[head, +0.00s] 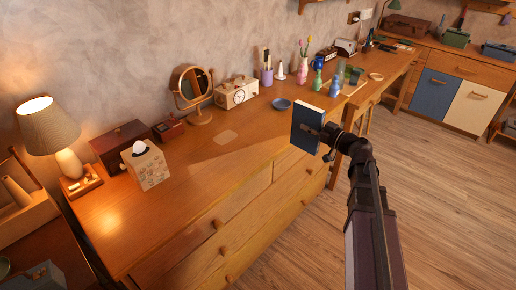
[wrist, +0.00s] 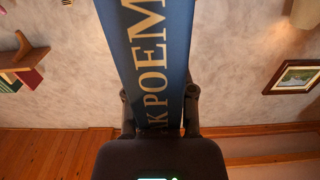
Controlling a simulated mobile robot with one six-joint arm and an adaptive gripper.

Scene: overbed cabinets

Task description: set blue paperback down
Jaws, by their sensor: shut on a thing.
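The blue paperback (head: 308,130) is upright in the head view, held in the air at the front edge of the wooden dresser (head: 257,142). In the wrist view its blue cover or spine (wrist: 158,50) with large pale letters reading "POEM" fills the middle. My gripper (head: 330,137) is shut on the book from the right in the head view. In the wrist view the fingers (wrist: 160,108) sit on either side of the book's near end. Whether the book's lower edge touches the dresser cannot be told; it looks clear of it.
A pale flat patch (head: 226,137) lies mid-top. The front right of the top is clear. Vases and cups crowd the back right.

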